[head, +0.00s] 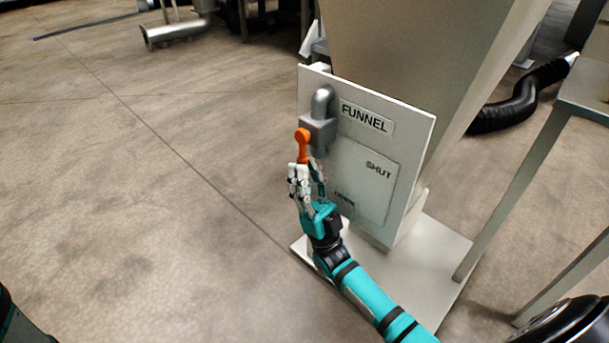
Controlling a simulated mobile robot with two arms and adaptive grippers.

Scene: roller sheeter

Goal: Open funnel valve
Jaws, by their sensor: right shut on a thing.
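The funnel valve (320,122) is a grey metal body with a bent pipe on a white panel (420,135) marked FUNNEL, SHUT and OPEN. Its orange handle (303,142) points downward from the valve body, on the left side of the panel. My right gripper (305,172) is shut on the lower end of the orange handle. The fingers hide that end of the handle. The OPEN label (344,196) is just right of my right gripper, and the SHUT label (379,169) is farther right and higher. My left gripper is not in view.
The grey funnel body (420,45) rises behind the panel from a pale base plate (432,262). A metal frame leg (515,190) stands at the right, with a black hose (520,100) behind it.

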